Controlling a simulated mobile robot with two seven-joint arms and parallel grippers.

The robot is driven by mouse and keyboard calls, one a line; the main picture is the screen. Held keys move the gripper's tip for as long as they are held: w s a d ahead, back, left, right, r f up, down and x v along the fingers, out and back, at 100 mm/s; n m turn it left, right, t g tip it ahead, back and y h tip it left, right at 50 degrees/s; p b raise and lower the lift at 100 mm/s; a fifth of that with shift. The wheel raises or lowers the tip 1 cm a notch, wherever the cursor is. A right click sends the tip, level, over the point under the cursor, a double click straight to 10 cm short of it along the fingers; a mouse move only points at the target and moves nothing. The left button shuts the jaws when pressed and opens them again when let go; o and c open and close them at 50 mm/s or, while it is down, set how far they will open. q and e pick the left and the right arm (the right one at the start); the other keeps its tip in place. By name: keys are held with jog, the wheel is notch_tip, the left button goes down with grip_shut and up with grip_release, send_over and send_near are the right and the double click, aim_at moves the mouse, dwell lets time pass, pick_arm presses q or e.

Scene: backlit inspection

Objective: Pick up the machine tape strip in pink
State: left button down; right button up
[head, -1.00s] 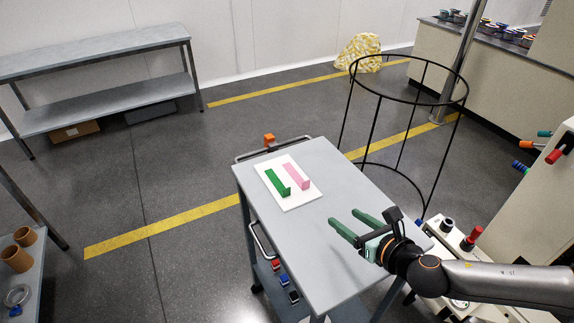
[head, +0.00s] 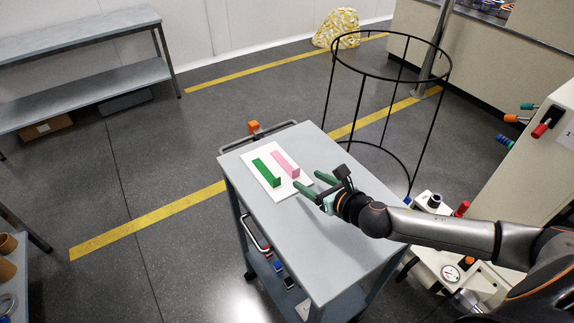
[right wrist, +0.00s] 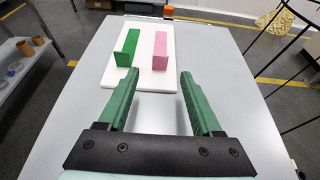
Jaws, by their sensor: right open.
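The pink tape strip (head: 283,160) lies on a white board (head: 268,190) on the cart top, with its near end standing up. A green strip (head: 266,171) lies beside it on the left. My right gripper (head: 311,183) is open and empty, just off the near right edge of the board. In the right wrist view the pink strip (right wrist: 161,52) is ahead of the open fingers (right wrist: 155,90), toward the right one, with a gap between. The green strip (right wrist: 127,47) is ahead of the left finger. My left gripper is not in view.
The grey cart top (head: 310,235) is clear in front of the board. An orange block (head: 254,127) is at the cart's far edge. A black wire hoop frame (head: 385,110) stands right of the cart. A beige machine (head: 520,190) is farther right.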

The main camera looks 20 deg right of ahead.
aim_at(296, 174)
jog(key=shift+x, duration=2.55)
jog(key=shift+s+f, duration=0.1)
jog(key=shift+f, duration=0.1)
jog(key=shift+c, duration=0.3)
grip_shut()
